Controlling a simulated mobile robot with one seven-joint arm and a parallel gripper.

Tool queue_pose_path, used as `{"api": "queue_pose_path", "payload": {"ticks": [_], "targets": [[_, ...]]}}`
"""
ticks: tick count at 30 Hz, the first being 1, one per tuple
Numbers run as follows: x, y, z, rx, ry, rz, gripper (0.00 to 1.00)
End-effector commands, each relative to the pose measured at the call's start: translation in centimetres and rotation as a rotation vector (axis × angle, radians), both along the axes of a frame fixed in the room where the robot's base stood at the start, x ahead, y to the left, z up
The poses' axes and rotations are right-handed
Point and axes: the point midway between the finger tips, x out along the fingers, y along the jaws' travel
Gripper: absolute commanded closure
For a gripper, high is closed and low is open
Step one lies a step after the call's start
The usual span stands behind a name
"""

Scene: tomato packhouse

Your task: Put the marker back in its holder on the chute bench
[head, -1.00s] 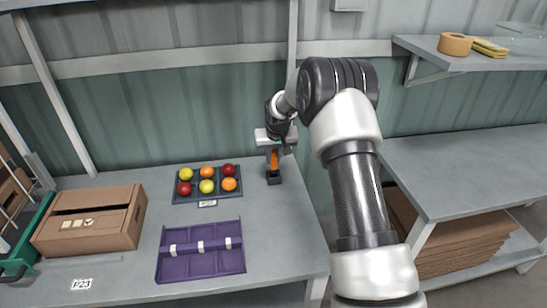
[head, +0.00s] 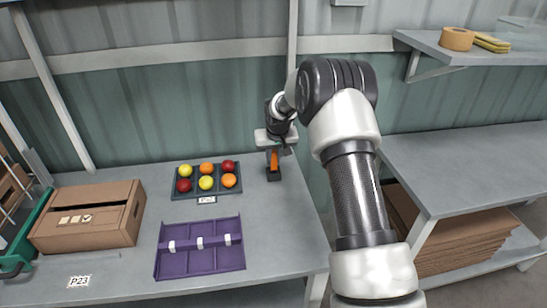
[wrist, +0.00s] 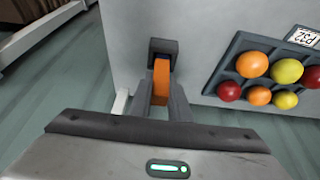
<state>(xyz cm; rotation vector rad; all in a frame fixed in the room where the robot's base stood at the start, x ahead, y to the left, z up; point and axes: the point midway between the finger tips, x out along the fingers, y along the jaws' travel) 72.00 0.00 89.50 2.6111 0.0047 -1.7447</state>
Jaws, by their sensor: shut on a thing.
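An orange marker (head: 274,161) stands upright between the fingers of my gripper (head: 273,154), at the back right of the chute bench. In the wrist view my gripper (wrist: 164,100) is shut on the marker (wrist: 161,78). The small dark holder (head: 273,175) sits on the bench directly below. In the wrist view the marker's far end meets the holder (wrist: 163,47). How deep the marker sits in it cannot be told.
A dark tray (head: 205,197) of red, orange and yellow tomatoes lies left of the holder. A purple divided tray (head: 200,262) is in front, a cardboard box (head: 90,218) at left. The bench's right edge is close to the holder. A wall shelf (head: 480,63) hangs at right.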

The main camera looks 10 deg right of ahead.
Motion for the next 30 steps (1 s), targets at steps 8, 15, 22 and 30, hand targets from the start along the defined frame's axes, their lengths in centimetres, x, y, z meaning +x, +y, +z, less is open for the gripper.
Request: {"api": "queue_pose_path", "payload": {"ticks": [8, 15, 22, 30], "targets": [[0.0, 0.0, -0.6, 0.000, 0.000, 0.000, 1.00], [0.0, 0.0, -1.1, 0.000, 0.000, 0.000, 1.00], [0.0, 0.0, -1.6, 0.000, 0.000, 0.000, 1.00], [0.0, 0.0, -1.7, 0.000, 0.000, 0.000, 0.65]]}}
